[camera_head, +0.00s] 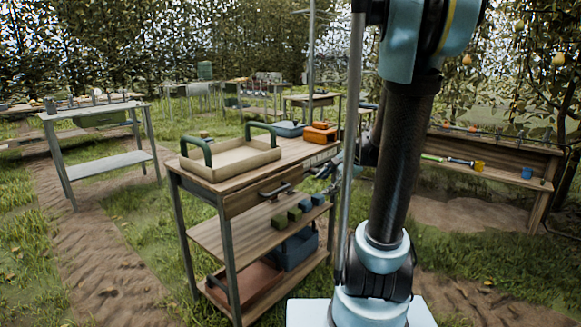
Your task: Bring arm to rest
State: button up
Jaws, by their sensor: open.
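My arm (405,150) rises from its pale blue base at the lower right and leaves the top of the picture. My gripper (322,176) shows small and partly hidden behind the grey pole, beside the right end of the wooden cart (232,203). Its fingers look apart, with nothing seen between them. I cannot tell whether it touches the cart's edge.
A beige tray (232,170) with green handles, a blue bin (289,129) and orange boxes (320,134) stand on the cart. A grey pole (350,130) stands close to my arm. A workbench (500,158) is at right, a metal table (105,163) at left. Grass lies between.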

jog(key=s+d+f+n+g+h, duration=0.1)
jog(key=s+n, duration=0.3)
jog(key=s, duration=0.4)
jog(key=s+d+f+n+g+h, duration=0.1)
jog(key=s+d+f+n+h, duration=0.1)
jog(key=s+n, duration=0.3)
jog(key=s+d+f+n+h, duration=0.2)
jog(key=s+f+n+h, duration=0.1)
jog(key=s, duration=0.9)
jog(key=shift+d+f+n+g, duration=0.25)
jog(key=shift+n+g, duration=0.15)
jog(key=shift+n, duration=0.5)
jog(key=shift+w+f, duration=0.2)
jog(key=shift+w, duration=0.25)
dwell(0.5)
